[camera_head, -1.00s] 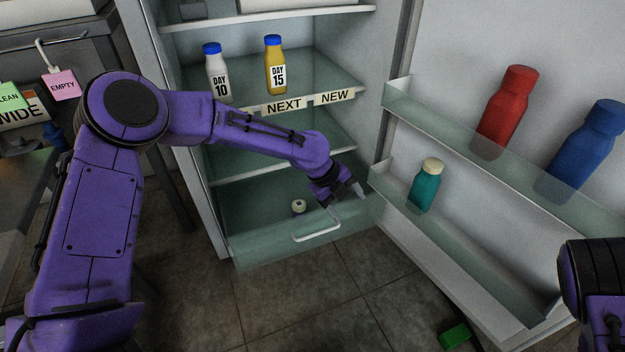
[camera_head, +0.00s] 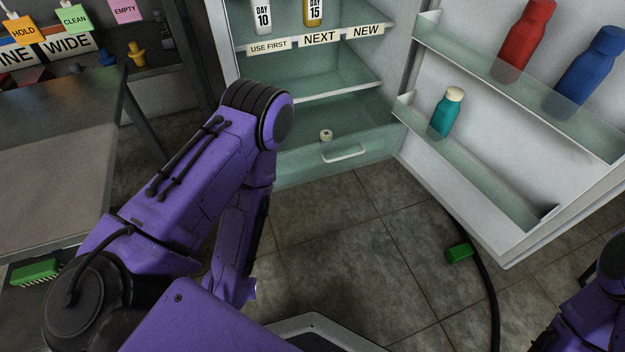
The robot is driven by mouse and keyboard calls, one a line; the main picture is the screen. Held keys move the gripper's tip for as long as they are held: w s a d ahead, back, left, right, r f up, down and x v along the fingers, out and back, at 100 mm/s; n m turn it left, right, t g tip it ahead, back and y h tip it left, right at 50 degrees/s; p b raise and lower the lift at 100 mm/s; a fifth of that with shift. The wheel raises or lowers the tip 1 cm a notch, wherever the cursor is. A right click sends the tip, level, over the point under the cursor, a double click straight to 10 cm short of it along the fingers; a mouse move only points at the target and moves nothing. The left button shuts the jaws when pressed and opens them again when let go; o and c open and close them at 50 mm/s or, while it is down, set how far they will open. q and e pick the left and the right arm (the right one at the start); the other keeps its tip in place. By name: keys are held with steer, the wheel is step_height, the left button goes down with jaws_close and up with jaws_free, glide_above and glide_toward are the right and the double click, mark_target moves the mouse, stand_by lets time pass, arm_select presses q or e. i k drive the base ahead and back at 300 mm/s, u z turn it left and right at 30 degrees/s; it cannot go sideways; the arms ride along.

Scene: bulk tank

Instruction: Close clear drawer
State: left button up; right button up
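The clear drawer (camera_head: 300,172) is the greenish see-through bin at the bottom of the fridge, with a pale bar handle (camera_head: 344,153) on its front. Its front lies close to the fridge's front edge; I cannot tell from this angle whether a gap is left. A small item with a cream cap (camera_head: 326,135) shows inside it. My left arm is folded, its elbow in front of the fridge's left side and its forearm pointing down, away from the handle.
The fridge door (camera_head: 545,150) stands open on the right, its racks holding red, blue and teal bottles. A dark hose (camera_head: 482,270) and a green block (camera_head: 459,252) lie on the floor. A steel table (camera_head: 60,140) is on the left. The floor before the drawer is clear.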

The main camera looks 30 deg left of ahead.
mark_target(337, 159)
steer(key=k, duration=0.5)
steer(key=z, duration=1.35)
steer(key=i, duration=0.8)
steer(key=u, duration=2.45)
steer(key=i, duration=0.25)
